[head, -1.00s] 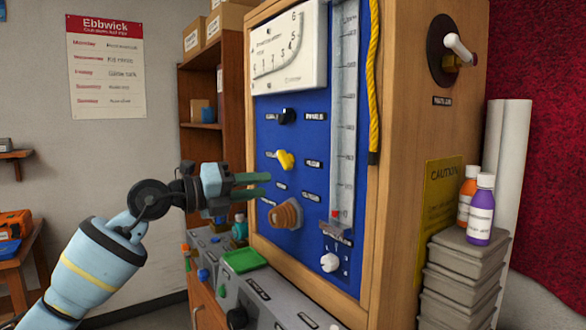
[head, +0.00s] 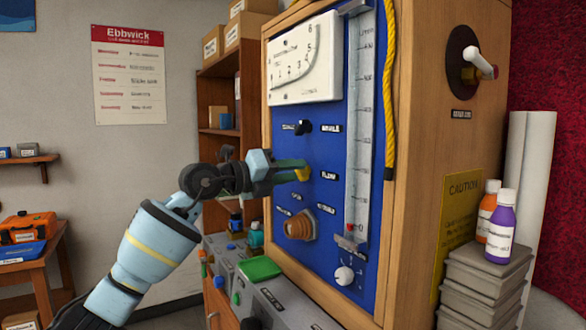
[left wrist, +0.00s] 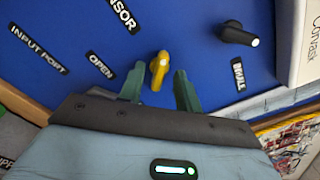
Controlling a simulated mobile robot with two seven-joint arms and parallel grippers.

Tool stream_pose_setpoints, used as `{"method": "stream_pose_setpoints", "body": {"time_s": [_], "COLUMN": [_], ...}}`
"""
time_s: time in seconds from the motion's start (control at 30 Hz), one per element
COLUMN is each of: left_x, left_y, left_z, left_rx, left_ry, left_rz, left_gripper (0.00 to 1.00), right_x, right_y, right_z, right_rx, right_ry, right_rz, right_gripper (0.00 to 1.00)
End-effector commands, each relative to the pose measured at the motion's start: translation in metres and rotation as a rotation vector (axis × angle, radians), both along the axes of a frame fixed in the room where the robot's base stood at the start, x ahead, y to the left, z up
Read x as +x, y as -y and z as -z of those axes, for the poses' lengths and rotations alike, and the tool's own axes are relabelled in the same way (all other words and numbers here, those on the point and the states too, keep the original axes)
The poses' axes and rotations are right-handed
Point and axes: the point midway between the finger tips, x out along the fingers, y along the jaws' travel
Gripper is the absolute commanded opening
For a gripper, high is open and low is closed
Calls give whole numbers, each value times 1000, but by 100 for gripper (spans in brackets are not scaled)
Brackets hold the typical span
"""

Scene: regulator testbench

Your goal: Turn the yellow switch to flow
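The yellow switch (head: 303,174) is on the blue panel (head: 341,205) of a wooden cabinet. A label that seems to read "FLOW" (head: 329,176) is just right of it. My left gripper (head: 290,170) is at the switch, its green fingers partly hiding it. In the left wrist view the yellow switch (left wrist: 159,70) stands between the two fingertips of my left gripper (left wrist: 158,86). The fingers are open, with a gap visible on each side. Whether either one touches it is not clear. My right gripper is not in view.
A black knob (head: 303,127) sits above the switch and an orange-brown knob (head: 301,225) below it. A white knob (head: 344,275) is lower right, under a clear vertical gauge (head: 360,120). Grey boxes with a green tray (head: 260,268) stand below the panel.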

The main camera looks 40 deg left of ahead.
Motion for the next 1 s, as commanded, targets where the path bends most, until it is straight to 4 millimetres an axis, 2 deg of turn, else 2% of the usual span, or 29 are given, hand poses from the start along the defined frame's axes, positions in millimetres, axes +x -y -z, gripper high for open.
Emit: {"method": "stream_pose_setpoints", "body": {"time_s": [0.13,0.4,0.43,0.6,0.7,1.0], "left_x": [8,10,10,10,10,10], "left_y": [4,5,5,5,5,5], "left_z": [0,1,1,1,1,0], "left_rx": [0,1,1,1,1,19], "left_ry": [-1,-1,-1,-1,-2,6], "left_rz": [1,0,0,0,1,1], "left_gripper": [34,34,32,10,0,0], "right_x": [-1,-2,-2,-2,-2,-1], "right_y": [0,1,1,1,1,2], "right_z": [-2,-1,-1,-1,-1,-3], "right_rx": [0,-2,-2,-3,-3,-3], "right_ry": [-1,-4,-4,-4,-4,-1], "right_rz": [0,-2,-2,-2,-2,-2], "right_gripper": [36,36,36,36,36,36]}}
